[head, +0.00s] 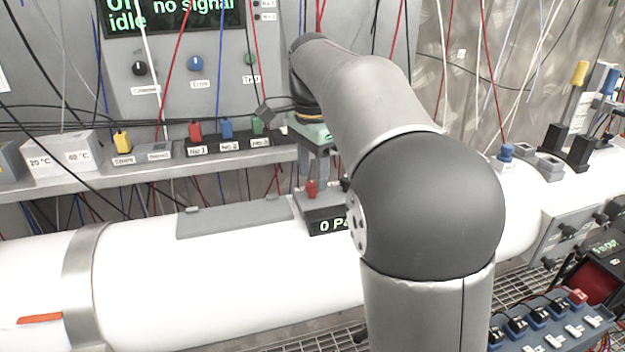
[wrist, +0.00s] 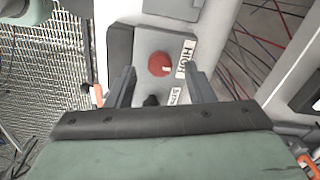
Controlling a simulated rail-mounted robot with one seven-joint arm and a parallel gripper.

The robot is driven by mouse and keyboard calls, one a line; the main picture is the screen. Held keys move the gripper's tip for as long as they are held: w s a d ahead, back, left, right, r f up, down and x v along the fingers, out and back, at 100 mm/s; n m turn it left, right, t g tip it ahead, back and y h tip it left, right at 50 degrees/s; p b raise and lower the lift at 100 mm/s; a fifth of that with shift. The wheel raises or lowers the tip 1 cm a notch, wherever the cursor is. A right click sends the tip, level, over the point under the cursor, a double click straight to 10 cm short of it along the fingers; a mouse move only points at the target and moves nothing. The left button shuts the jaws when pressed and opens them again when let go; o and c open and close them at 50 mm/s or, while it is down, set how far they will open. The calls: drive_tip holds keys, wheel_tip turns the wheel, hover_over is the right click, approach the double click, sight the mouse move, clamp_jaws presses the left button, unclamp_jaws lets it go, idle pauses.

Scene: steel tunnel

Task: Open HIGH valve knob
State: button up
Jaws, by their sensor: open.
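The HIGH valve knob (wrist: 160,64) is a round red knob with a pale mark at its edge, on a light grey panel in the wrist view. The HIGH label (wrist: 188,53) is to its right. A small red knob shows in the head view (head: 311,189), on the dark box with a "0 Pa" display, just below my gripper (head: 320,183). In the wrist view my gripper (wrist: 160,74) is open, with one finger to each side of the red knob and gaps between. Whether the fingertips reach knob height cannot be told.
A black knob (wrist: 151,101) with a partly hidden label is close below the red one, between my fingers. The display box (head: 324,224) stands on a white pipe (head: 220,270). A grey shelf (head: 80,178) with coloured plugs runs behind. Cables hang around my arm.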

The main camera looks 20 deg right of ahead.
drive_tip(key=shift+f, duration=0.85)
drive_tip(key=c, duration=1)
